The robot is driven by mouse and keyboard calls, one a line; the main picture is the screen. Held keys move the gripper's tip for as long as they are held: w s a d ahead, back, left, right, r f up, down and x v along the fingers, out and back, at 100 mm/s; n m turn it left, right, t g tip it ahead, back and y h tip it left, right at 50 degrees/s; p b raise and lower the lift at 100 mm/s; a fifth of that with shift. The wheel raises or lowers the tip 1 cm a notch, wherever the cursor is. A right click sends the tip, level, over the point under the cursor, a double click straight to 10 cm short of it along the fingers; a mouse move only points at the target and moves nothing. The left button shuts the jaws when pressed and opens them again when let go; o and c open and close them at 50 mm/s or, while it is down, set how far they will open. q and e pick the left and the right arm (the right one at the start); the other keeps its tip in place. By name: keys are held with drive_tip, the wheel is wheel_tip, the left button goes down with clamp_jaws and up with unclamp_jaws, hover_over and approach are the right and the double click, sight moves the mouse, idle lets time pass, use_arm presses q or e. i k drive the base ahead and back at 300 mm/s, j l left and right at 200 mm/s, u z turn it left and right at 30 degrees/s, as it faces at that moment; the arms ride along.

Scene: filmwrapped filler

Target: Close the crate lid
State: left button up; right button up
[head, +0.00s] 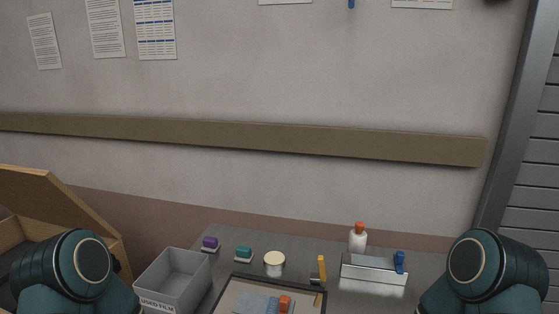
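The crate (10,234) stands at the far left of the head view and looks wooden. Its lid (62,207) is raised and tilted, not lying flat on the crate. The crate's lower part is cut off by the frame edge and partly hidden behind my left arm. My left arm's rounded green link shows at the lower left, in front of the crate. My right arm's link shows at the lower right. Neither gripper is in the picture, so I cannot see what they hold.
A grey bin labelled "USED FILM" (170,279) stands right of the crate. On the grey table (226,248) are a framed tray (233,293), a white jar (274,264), a bottle (357,240), a white holder (372,276), and purple (210,243) and teal (244,252) items. A wall stands behind.

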sight(36, 194)
drive_tip(key=u, duration=1.7)
drive_tip(key=i+j+z, duration=0.1)
drive_tip(key=z, duration=0.3)
drive_tip(key=i+j+z, duration=0.15)
drive_tip(key=z, duration=0.25)
drive_tip(key=j+z, duration=0.25)
drive_tip(key=z, duration=0.15)
drive_tip(key=i+j+z, duration=0.15)
drive_tip(key=j, duration=0.15)
drive_tip(key=j+z, duration=0.1)
drive_tip(key=j, duration=0.2)
drive_tip(key=i+j+z, duration=0.15)
drive_tip(key=j, duration=0.2)
drive_tip(key=j+z, duration=0.2)
drive_tip(key=j, duration=0.75)
drive_tip(key=i+j, duration=0.1)
drive_tip(key=j, duration=0.85)
drive_tip(key=i+j+z, duration=0.1)
drive_tip(key=j, duration=0.9)
